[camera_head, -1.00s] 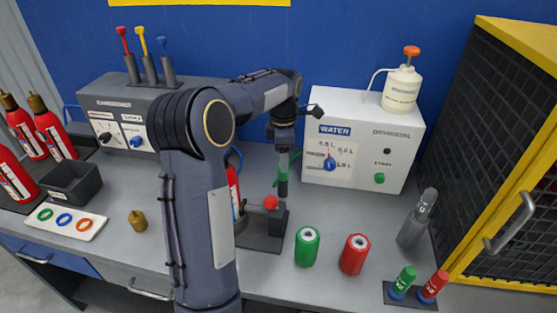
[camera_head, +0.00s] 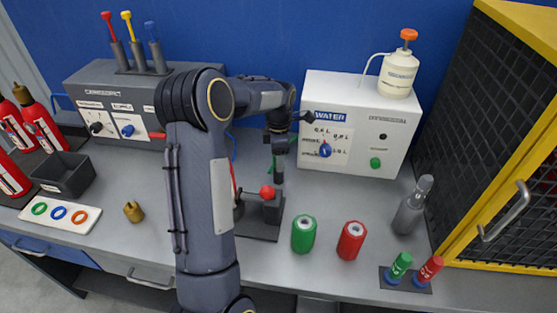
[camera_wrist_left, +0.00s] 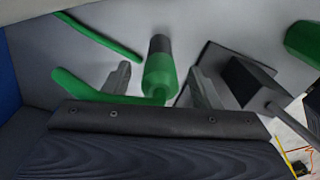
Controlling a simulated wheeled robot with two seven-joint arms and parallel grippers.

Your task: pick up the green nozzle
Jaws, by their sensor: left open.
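The green nozzle (camera_wrist_left: 158,78) has a dark grey end and lies between my left gripper's two fingers in the left wrist view. A green bar (camera_wrist_left: 105,93) runs left from near its lower end. In the head view, bits of green (camera_head: 293,150) show beside my left gripper (camera_head: 278,172), mostly hidden by it. My left gripper (camera_wrist_left: 158,70) is open, with a finger on either side of the nozzle and gaps visible. It points down over the bench, behind the red-knobbed stand (camera_head: 268,192). My right gripper is not in view.
A white water dispenser (camera_head: 355,125) stands behind and right of the gripper. A green canister (camera_head: 304,235) and a red canister (camera_head: 351,240) stand in front on the right. A yellow-framed cage (camera_head: 505,150) bounds the right side. My left forearm hides the bench centre.

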